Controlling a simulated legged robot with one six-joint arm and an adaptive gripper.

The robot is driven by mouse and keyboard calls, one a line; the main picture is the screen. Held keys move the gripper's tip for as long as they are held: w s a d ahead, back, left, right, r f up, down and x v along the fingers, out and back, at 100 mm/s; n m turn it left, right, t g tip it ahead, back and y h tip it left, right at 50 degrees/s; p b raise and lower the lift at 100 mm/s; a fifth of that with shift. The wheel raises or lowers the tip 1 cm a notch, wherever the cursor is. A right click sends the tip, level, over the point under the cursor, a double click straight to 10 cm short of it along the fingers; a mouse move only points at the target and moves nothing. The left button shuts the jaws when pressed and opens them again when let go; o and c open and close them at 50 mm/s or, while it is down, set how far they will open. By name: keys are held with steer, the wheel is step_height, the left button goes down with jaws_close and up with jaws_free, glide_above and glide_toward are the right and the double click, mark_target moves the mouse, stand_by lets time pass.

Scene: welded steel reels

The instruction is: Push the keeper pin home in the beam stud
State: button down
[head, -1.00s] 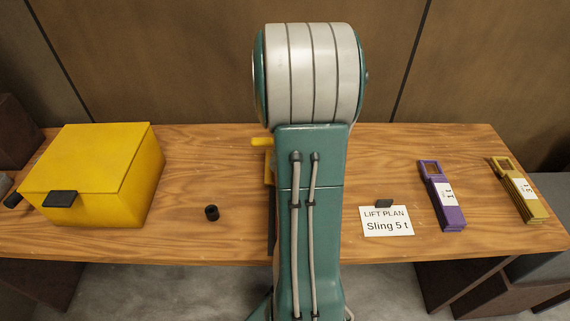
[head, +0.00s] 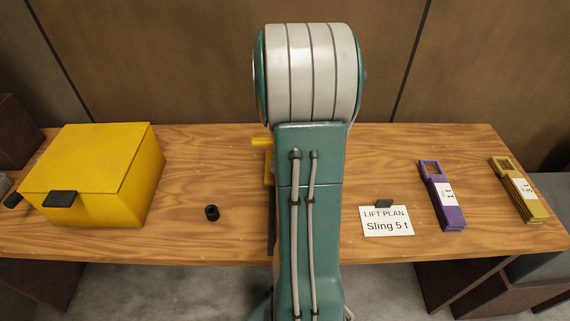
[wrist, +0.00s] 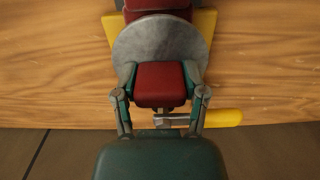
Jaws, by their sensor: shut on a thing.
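In the wrist view my gripper (wrist: 160,72) is shut on a red block (wrist: 160,86), with a finger on each side of it. A round grey disc (wrist: 140,45) lies directly beyond the block, with another red piece (wrist: 157,4) and a yellow part (wrist: 204,24) behind it. A yellow bar (wrist: 222,117) sticks out to the right below the fingers. I cannot tell which of these are the keeper pin and beam stud. In the head view my arm hides the gripper and most of this; a yellow bar (head: 262,141) shows left of the arm.
On the wooden table (head: 235,235), a yellow box (head: 85,175) stands left and a small black ring (head: 212,213) lies nearer the arm. Right of the arm are a "LIFT PLAN Sling 5 t" card (head: 387,221), a purple sling (head: 447,205) and a yellow sling (head: 522,195).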

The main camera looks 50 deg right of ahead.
steer(key=shift+c, duration=0.3)
jaws_free()
steer(key=shift+o, duration=0.3)
steer(key=shift+r, duration=0.1)
steer(key=shift+r, duration=3.4)
